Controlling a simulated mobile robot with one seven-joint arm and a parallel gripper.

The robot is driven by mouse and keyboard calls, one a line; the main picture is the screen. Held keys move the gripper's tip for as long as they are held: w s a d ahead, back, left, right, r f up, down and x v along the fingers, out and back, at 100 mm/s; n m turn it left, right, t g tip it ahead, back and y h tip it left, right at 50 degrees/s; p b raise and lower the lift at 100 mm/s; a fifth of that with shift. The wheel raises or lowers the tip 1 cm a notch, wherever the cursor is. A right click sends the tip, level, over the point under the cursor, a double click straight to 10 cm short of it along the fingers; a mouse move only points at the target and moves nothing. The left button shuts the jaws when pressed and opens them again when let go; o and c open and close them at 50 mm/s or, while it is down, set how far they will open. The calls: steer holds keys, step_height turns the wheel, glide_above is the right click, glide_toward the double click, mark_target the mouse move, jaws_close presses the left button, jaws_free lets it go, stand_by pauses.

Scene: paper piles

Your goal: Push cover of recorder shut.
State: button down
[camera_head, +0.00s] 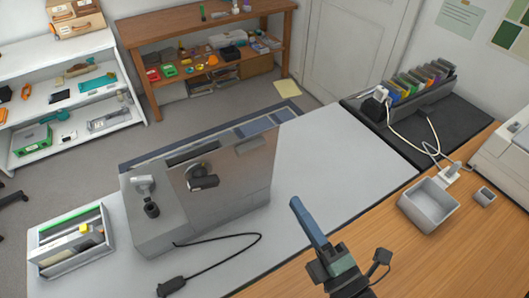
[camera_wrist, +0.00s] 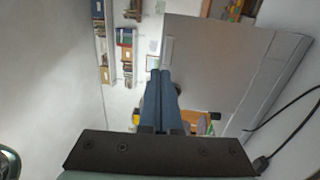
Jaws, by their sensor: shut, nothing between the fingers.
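The recorder (camera_head: 150,232) is a grey box on the light grey table, left of centre in the head view. Its cover (camera_head: 238,165) seems to be the thin grey-brown panel standing raised and tilted on the box's right part; a dark knob shows in front of it. In the wrist view the cover (camera_wrist: 225,60) appears as a large grey panel right of the fingers. My gripper (camera_head: 297,203) is shut and empty, right of the recorder and apart from the cover in the head view. Its blue fingers lie together in the wrist view (camera_wrist: 161,74).
A black cable (camera_head: 225,258) with a plug lies in front of the recorder. A white divided tray (camera_head: 70,245) stands left of it. A grey bin (camera_head: 430,205) and a file rack (camera_head: 418,88) are at the right. The table right of the recorder is clear.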

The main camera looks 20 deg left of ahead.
steer(key=f, duration=0.1)
steer(key=p, duration=0.3)
glide_toward(254, 149)
steer(key=shift+g, duration=0.3)
steer(key=x, duration=0.6)
steer(key=shift+w+a+r, duration=0.1)
steer(key=shift+w+a, duration=0.15)
steer(key=shift+a, duration=0.05)
steer(key=shift+r, duration=0.1)
